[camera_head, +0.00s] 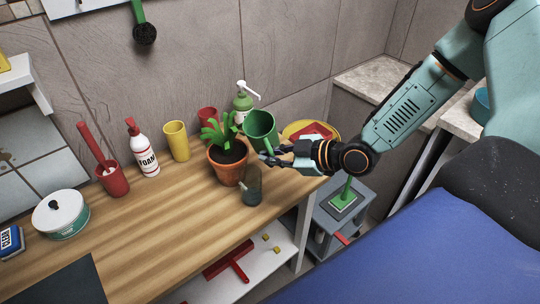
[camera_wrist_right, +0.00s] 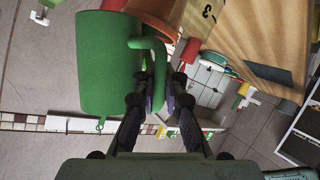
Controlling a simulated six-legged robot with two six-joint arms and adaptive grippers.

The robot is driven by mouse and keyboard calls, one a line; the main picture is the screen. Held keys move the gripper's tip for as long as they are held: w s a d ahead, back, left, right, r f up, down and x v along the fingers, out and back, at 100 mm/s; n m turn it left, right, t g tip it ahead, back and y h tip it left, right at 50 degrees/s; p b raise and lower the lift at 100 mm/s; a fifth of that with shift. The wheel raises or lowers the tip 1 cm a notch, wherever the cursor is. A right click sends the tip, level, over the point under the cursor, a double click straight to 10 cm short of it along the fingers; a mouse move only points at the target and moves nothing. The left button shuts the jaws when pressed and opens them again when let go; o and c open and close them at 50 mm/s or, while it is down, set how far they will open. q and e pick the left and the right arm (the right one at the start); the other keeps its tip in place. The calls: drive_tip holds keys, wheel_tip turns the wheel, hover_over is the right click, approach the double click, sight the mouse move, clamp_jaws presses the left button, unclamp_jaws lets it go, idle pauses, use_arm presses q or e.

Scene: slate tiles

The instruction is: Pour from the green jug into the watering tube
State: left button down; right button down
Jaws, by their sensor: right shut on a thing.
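The green jug (camera_head: 260,125) is off the table to the right of a potted plant, roughly upright, its mouth facing up. My right gripper (camera_head: 266,157) is shut on the jug's handle; the wrist view shows the jug (camera_wrist_right: 105,65) with its handle between the fingers (camera_wrist_right: 160,88). A dark, see-through vessel (camera_head: 252,188) stands near the table's front edge, below and left of the jug; it looks like the watering tube. No stream of liquid shows, and the jug's contents cannot be made out. My left gripper is not in view.
The plant in its terracotta pot (camera_head: 227,165) stands close beside the tube and jug. A green soap dispenser (camera_head: 242,105), yellow cup (camera_head: 176,141), foam bottle (camera_head: 143,150) and red cup (camera_head: 113,180) line the wall side. The wooden table (camera_head: 150,225) is clear in its front middle.

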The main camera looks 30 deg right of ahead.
drive_tip(key=shift+f, duration=0.25)
drive_tip(key=shift+w+d+f+n+b, duration=0.1)
drive_tip(key=shift+f+n+b, duration=0.2)
drive_tip(key=shift+b, duration=0.2)
drive_tip(key=shift+w+d+f+n+t+h+b, duration=0.1)
drive_tip(key=shift+f+n+t+h+b, duration=0.25)
drive_tip(key=shift+f+b, duration=0.3)
drive_tip(key=shift+w+d+f+n+t+h+b, duration=0.25)
drive_tip(key=shift+f+n+h+b, duration=0.25)
drive_tip(key=shift+b, duration=0.3)
idle(0.4)
drive_tip(key=shift+w+d+f+n+t+h+b, duration=0.1)
drive_tip(key=shift+d+f+n+t+h+b, duration=0.25)
drive_tip(key=shift+n+b, duration=0.5)
idle(0.4)
drive_tip(key=shift+w+d+f+n+t+h+b, duration=0.15)
drive_tip(key=shift+n+t+h+b, duration=0.2)
drive_tip(key=shift+b, duration=0.35)
drive_tip(key=shift+d+r+n+t+h+b, duration=0.1)
drive_tip(key=shift+d+n+t+h+b, duration=0.1)
drive_tip(key=shift+n+b, duration=0.4)
idle(0.4)
